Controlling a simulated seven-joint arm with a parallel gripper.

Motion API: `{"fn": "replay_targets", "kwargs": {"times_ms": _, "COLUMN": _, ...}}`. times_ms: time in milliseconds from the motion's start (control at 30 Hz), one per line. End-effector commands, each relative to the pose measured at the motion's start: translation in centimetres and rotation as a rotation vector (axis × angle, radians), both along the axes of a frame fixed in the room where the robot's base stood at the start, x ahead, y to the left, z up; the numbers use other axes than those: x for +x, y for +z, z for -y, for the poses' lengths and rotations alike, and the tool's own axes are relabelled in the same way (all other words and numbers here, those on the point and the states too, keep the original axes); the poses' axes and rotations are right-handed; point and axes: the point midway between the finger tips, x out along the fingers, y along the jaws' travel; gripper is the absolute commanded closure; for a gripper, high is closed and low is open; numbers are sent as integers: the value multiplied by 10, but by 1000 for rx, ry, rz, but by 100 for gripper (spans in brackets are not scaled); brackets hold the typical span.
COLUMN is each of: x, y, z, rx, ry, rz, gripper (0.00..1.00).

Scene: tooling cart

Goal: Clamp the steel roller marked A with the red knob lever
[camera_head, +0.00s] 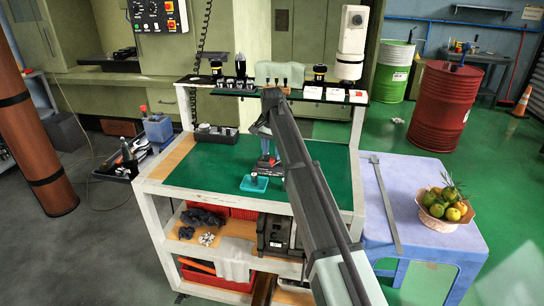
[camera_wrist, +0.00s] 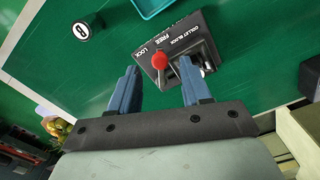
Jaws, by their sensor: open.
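The black collet block (camera_wrist: 180,48), lettered FREE and LOCK, lies on the green mat in the wrist view. Its lever ends in a red knob (camera_wrist: 159,61). My gripper (camera_wrist: 161,67) is open, with its two blue-grey fingers on either side of the red knob in the picture; whether they touch it cannot be told. A dark round piece (camera_wrist: 83,32) with a white disc, marked with what looks like a B or 8, stands apart to the left. I cannot make out a roller marked A. In the head view my arm partly hides the block area.
A teal tray (camera_head: 254,184) lies on the cart's green top (camera_head: 205,168). A rear shelf (camera_head: 225,91) holds several tool holders. A lilac table (camera_head: 425,245) with a fruit bowl (camera_head: 437,222) adjoins at right. The cart top's left part is mostly clear.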

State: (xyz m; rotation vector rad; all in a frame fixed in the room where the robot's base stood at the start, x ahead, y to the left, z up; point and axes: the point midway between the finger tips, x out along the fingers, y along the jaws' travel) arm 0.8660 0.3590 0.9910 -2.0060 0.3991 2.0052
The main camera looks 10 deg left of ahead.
Motion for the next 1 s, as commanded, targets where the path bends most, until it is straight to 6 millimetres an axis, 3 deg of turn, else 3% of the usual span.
{"fn": "replay_targets", "kwargs": {"times_ms": 200, "x": 0, "y": -19, "z": 0, "rx": -1, "ry": 0, "rz": -1, "gripper": 52}}
{"fn": "replay_targets", "kwargs": {"times_ms": 600, "x": 0, "y": -23, "z": 0, "rx": 0, "ry": 0, "rz": 0, "gripper": 53}}
{"fn": "replay_targets", "kwargs": {"times_ms": 1000, "x": 0, "y": -23, "z": 0, "rx": 0, "ry": 0, "rz": 0, "gripper": 91}}
